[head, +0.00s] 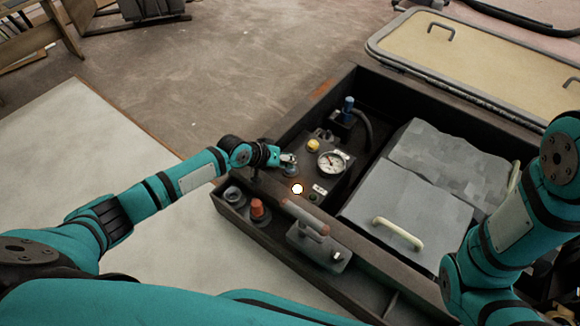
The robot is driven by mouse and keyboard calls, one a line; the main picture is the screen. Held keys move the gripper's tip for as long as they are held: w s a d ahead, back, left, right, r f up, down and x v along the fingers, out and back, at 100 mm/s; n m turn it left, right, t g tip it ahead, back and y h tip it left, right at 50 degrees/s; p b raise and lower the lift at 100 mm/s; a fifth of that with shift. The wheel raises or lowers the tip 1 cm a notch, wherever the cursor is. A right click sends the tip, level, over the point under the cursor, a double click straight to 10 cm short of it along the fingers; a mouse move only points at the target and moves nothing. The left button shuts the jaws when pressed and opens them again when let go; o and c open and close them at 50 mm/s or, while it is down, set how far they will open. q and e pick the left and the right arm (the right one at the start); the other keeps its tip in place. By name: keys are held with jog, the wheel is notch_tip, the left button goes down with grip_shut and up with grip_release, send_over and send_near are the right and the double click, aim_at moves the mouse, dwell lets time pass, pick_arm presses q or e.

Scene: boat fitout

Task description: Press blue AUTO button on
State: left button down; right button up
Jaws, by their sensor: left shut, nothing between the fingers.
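A dark control panel (335,184) is set in the open box. It carries a round white-faced gauge (331,161), a yellow knob (313,145), a glowing lamp (297,189) and a small green button (313,197). My left gripper (288,161) is shut and empty, with its tips over the panel's left part, near the lamp and yellow knob. A round greyish part (291,171) shows just below the tips; contact cannot be told. No blue AUTO button is clearly visible; the gripper may hide it. My right arm is at the right edge, its gripper out of view.
A blue-topped fitting (348,104) with a black hose stands behind the panel. Grey lids with pale handles (398,233) fill the box's right side. A red-handled grey part (318,246), an orange-red knob (259,208) and a beige hatch lid (470,55) are nearby.

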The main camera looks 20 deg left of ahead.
pick_arm(q)
jog(key=shift+f, duration=0.2)
dwell(0.3)
jog(key=shift+s+f, duration=0.1)
jog(key=shift+f, duration=0.3)
jog(key=shift+s+r+p, duration=0.15)
jog(key=shift+r+p, duration=0.15)
jog(key=shift+p, duration=0.2)
